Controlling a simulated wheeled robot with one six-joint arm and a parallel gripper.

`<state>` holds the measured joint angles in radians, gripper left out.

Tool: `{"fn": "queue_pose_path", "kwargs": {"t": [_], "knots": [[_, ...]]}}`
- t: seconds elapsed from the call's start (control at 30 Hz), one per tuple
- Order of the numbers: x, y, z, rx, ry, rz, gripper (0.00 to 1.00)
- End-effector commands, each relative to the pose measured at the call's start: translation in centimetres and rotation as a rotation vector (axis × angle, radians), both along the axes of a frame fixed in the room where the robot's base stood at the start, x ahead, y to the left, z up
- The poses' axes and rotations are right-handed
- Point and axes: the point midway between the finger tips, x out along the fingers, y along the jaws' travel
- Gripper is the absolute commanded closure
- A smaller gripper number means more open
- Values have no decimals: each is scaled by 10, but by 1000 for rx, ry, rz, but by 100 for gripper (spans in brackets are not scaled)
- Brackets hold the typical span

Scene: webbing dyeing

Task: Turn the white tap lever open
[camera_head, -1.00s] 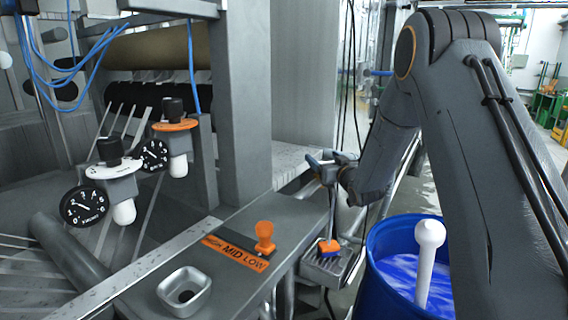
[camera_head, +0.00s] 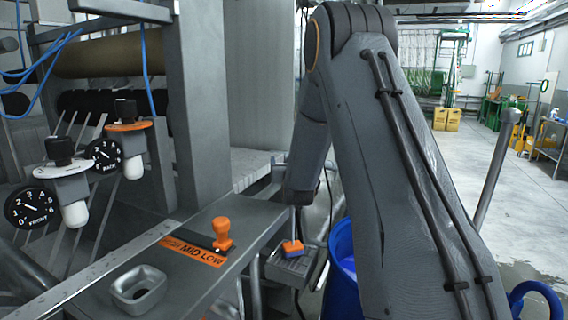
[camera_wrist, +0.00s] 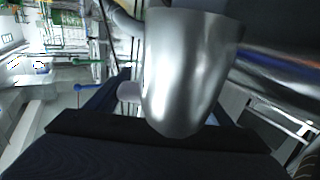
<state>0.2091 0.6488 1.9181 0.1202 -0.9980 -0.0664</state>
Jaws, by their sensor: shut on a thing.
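In the wrist view, my gripper (camera_wrist: 122,108) shows as dark parts, with a pale rounded piece (camera_wrist: 129,90) at them. This piece looks like the white tap lever, but only a bit of it shows. A large shiny metal body (camera_wrist: 190,70) stands close to the camera and hides the rest of the lever and much of the grip. My gripper is shut on the lever as far as I can tell. In the head view, my arm hides the gripper and the tap, so the lever's angle cannot be read.
A blue barrel (camera_head: 341,268) stands partly behind my arm. An orange-and-blue brush (camera_head: 292,247) sits on a small grey tray (camera_head: 283,268). The dyeing machine with an orange knob (camera_head: 222,234) and dial gauges (camera_head: 31,207) fills the left. Open floor (camera_head: 475,150) lies at the right.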

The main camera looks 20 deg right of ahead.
Motion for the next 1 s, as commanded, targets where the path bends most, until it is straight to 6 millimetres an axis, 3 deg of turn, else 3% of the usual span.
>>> {"fn": "queue_pose_path", "kwargs": {"t": [0.13,0.17,0.23,0.63,1.0], "knots": [[-1,-6,4,-1,-8,-11,66],[-1,-6,4,-1,-8,-11,22],[-1,-5,4,-1,-8,-10,10],[-3,4,2,1,-4,3,10],[-56,18,1,1,-4,-2,10]]}}
